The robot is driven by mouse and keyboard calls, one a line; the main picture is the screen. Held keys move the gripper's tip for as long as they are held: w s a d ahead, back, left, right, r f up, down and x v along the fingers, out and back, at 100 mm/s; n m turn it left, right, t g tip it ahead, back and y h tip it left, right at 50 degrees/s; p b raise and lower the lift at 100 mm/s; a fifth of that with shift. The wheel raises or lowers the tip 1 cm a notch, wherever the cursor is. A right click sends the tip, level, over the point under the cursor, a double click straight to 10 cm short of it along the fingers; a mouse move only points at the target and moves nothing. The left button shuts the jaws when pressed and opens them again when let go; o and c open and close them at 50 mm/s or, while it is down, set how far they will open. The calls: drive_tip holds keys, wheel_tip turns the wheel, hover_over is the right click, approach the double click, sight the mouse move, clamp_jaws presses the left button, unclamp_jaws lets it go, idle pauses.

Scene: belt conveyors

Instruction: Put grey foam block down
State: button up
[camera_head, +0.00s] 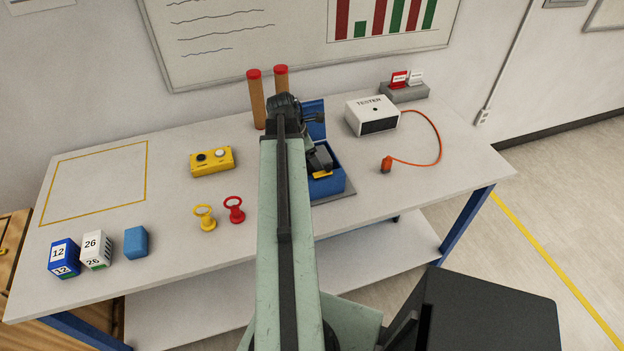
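A blue open box (328,188) stands on the table right of my arm, with a blue upright panel (316,128) behind it. A small grey block (324,157), which looks like the grey foam block, shows at the box's opening. My gripper (317,163) is a dark shape at the box, beside or over the grey block. My arm covers its left side, so I cannot tell whether the fingers are shut on the block. A little yellow shows just below the block.
A white tester (372,115) with an orange cable stands right of the box. A yellow button box (211,160), a yellow ring (205,217) and a red ring (234,209) are left of my arm. Blue and white blocks stand at the front left. The yellow-outlined area (97,182) is clear.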

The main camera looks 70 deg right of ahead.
drive_tip(key=shift+f+b, duration=2)
drive_tip(key=shift+f, duration=0.75)
drive_tip(key=o, duration=1.2)
drive_tip(key=shift+r, duration=0.1)
drive_tip(key=shift+w+r+p, duration=0.1)
drive_tip(key=shift+r+p, duration=0.4)
drive_tip(key=shift+p, duration=0.1)
drive_tip(key=p+v, duration=1)
drive_tip(key=v, duration=0.1)
drive_tip(key=shift+a+r+p, duration=0.15)
drive_tip(key=shift+r+p, duration=0.15)
drive_tip(key=shift+p, duration=0.05)
drive_tip(key=shift+f, duration=0.15)
